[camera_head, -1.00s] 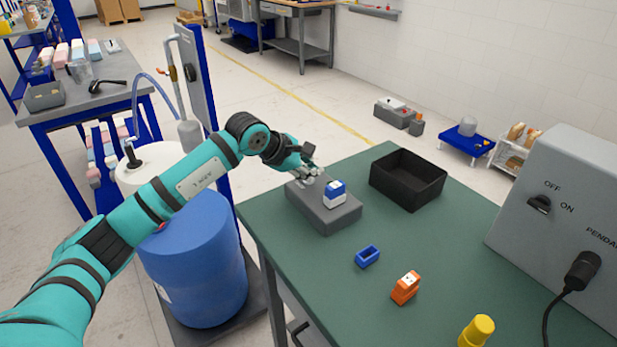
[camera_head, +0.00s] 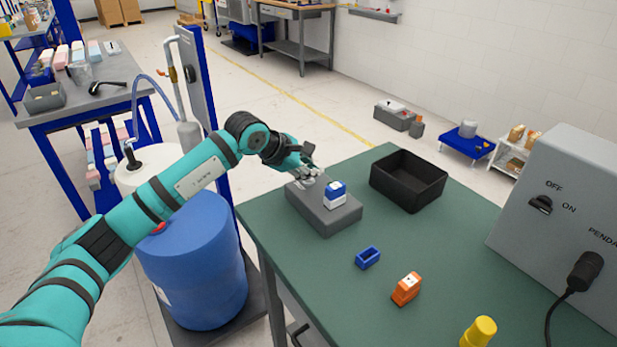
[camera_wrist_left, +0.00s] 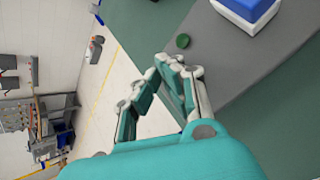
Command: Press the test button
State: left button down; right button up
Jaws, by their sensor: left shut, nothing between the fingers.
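A grey box-shaped tester (camera_head: 325,214) lies on the green table at its left edge. A blue-and-white block (camera_head: 335,194) sits on top of it. In the left wrist view a small round dark green button (camera_wrist_left: 183,41) shows on the grey top (camera_wrist_left: 235,50), near its edge and apart from the block (camera_wrist_left: 247,10). My left gripper (camera_head: 308,180) is over the left end of the tester. In the left wrist view its fingertips (camera_wrist_left: 168,66) are together, empty, just short of the button. I cannot tell the height of the gap. My right gripper is not in view.
A black open bin (camera_head: 408,205) stands right of the tester. A small blue tray (camera_head: 368,257), an orange block (camera_head: 406,289) and a yellow cylinder (camera_head: 478,332) are nearer. A grey control box (camera_head: 570,200) stands at the right. Blue drum (camera_head: 195,260) stands left of the table.

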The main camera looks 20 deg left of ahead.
aim_at(310, 179)
pick_arm(q)
jog(key=shift+r+p, duration=1.6)
jog(key=shift+r, duration=1.5)
jog(key=shift+f, duration=0.1)
